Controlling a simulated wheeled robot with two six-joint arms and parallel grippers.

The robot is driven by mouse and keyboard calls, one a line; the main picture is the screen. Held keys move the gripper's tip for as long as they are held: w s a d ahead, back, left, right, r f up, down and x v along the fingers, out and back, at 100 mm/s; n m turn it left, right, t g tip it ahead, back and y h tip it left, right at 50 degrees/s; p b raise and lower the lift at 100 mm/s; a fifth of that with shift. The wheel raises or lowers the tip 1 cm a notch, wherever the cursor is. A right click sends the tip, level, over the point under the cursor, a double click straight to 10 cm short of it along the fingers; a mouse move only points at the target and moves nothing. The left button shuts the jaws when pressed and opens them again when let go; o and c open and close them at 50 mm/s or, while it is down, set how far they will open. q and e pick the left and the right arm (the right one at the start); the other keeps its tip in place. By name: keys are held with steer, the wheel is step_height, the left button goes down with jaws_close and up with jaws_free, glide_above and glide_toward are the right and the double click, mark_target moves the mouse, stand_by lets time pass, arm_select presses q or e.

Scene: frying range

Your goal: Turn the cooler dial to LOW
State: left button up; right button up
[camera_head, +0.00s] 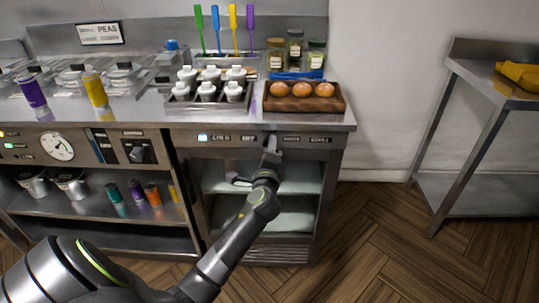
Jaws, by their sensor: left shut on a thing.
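The cooler (318,185) is the steel cabinet at the right end of the counter, with shelves showing through its front. Its control strip (310,139) runs along the top, with small labels too blurred to read. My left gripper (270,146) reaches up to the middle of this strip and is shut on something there. The cooler dial is hidden behind the gripper, so its setting cannot be told. My right gripper is not in view.
A wooden tray with brown eggs (338,104) and a tray of white-capped bottles (168,106) stand on the counter above. A round gauge (57,146) and a black knob (138,153) sit left. A steel side table (500,98) stands right, with open floor between.

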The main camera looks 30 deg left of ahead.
arm_select(q)
steer(key=shift+f+n, duration=0.1)
steer(key=shift+n, duration=0.5)
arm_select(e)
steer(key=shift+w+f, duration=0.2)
arm_select(q)
steer(key=shift+b, duration=0.3)
steer(key=o, duration=1)
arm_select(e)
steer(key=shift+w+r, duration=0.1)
arm_select(q)
steer(key=shift+v, duration=6)
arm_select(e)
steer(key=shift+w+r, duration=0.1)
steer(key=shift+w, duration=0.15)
arm_select(q)
steer(key=shift+d, duration=0.1)
